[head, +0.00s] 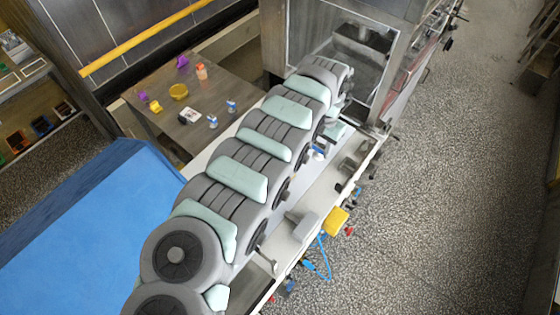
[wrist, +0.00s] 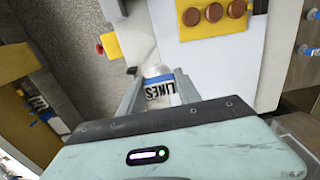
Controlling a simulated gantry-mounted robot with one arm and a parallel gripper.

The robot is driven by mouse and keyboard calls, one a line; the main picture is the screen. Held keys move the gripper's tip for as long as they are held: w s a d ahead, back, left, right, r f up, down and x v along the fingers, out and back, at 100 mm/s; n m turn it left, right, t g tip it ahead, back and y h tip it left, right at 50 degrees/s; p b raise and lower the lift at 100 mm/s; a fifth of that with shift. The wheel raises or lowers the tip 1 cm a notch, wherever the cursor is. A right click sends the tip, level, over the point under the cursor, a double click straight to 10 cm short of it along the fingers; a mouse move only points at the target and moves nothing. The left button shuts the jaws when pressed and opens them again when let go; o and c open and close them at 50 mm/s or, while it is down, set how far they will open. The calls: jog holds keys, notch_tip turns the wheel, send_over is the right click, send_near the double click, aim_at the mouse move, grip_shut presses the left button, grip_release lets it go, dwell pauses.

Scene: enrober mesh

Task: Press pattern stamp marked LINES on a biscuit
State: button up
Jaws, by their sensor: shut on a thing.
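In the wrist view my gripper (wrist: 158,78) is shut on a stamp (wrist: 159,89) with a white label reading LINES and a blue band. The label appears upside down. The stamp's far end is pale and blurred, over a white surface. Three round brown biscuits (wrist: 213,12) sit in a row on a yellow plate (wrist: 207,30), ahead and to the right of the stamp and apart from it. In the head view my arm hides most of the gripper and the biscuits cannot be made out.
A glass-fronted cabinet (head: 310,35) stands behind.

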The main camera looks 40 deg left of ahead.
jog(key=s+a+f, duration=0.8)
jog(key=a, duration=0.1)
jog(key=f+b, duration=0.6)
jog(key=shift+s+a+f, duration=0.1)
jog(key=shift+a, duration=0.15)
jog(key=shift+f, duration=0.55)
dwell(2.0)
jog(key=shift+r, duration=0.15)
notch_tip(320, 180, up, 7)
jog(key=p, duration=0.6)
dwell(0.5)
